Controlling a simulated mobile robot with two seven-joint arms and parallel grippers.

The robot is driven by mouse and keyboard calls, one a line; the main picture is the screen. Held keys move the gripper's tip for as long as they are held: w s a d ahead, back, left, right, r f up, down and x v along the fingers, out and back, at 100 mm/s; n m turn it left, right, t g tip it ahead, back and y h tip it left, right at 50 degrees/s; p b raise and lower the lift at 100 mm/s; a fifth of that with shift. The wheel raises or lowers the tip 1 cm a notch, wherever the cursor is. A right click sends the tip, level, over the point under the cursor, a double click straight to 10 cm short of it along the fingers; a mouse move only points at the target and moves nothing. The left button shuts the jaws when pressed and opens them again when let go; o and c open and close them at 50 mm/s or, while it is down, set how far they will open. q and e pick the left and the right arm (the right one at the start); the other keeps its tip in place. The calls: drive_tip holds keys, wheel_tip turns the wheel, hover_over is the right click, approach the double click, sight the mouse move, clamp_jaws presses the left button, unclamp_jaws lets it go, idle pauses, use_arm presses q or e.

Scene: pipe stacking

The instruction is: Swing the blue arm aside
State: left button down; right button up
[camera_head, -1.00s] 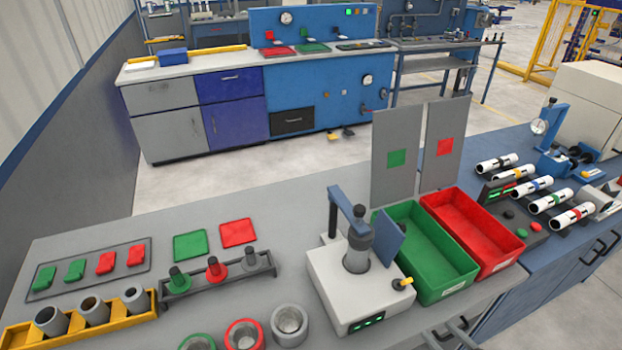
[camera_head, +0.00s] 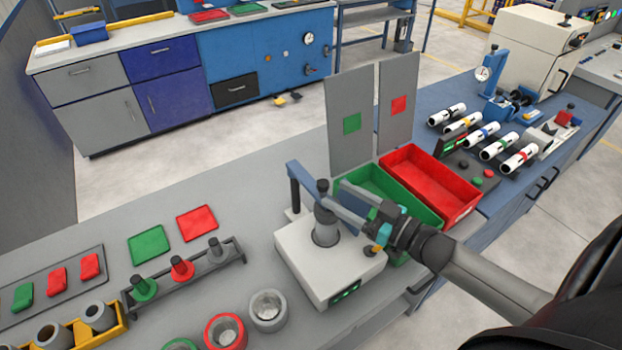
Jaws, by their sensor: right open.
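The white test device (camera_head: 325,262) stands on the grey bench with a grey cylinder (camera_head: 325,228) upright on its top. The blue arm (camera_head: 302,174) reaches from a post at the back left of the device toward the black top of the cylinder. My right gripper (camera_head: 333,193) comes in from the right, its two fingers apart and pointing left, close beside the cylinder's upper part and the end of the blue arm. I cannot tell whether it touches either. The gripper hides the blue plate on the device's right side. My left gripper is out of view.
A green bin (camera_head: 430,216) and a red bin (camera_head: 455,205) stand right of the device, the green one partly behind my gripper. Two grey panels (camera_head: 350,110) rise behind them. A peg rack (camera_head: 190,280) and several ring parts (camera_head: 268,310) sit to the left.

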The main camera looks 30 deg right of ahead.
sight(318, 183)
drive_tip(key=x, duration=0.8)
drive_tip(key=shift+w+a, duration=0.1)
drive_tip(key=shift+w, duration=0.1)
clamp_jaws()
idle(0.4)
idle(0.9)
